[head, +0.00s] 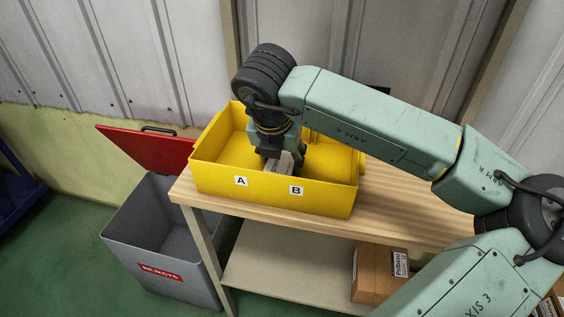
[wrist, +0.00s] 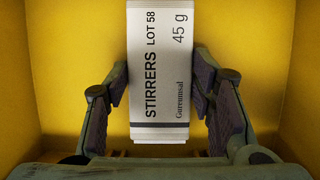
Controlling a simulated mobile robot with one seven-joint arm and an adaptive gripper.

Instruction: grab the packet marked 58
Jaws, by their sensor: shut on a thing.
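The packet marked LOT 58 (wrist: 158,75) is a white pack labelled "STIRRERS" and "45 g". In the wrist view it lies between the two fingers of my gripper (wrist: 160,92), its print running lengthwise. My gripper is shut on it. In the head view my gripper (head: 284,161) points down inside the yellow bin (head: 225,178), behind the B label. The packet shows there as a small grey-white piece (head: 279,166) at the fingers. The far end of the packet runs out of the wrist view. I cannot tell whether it touches the bin floor.
The bin has A and B labels on its front wall and stands on a wooden bench (head: 400,205). A grey rejects box (head: 165,255) with a raised red lid (head: 147,150) stands left of the bench. Cardboard boxes (head: 377,275) sit on the lower shelf.

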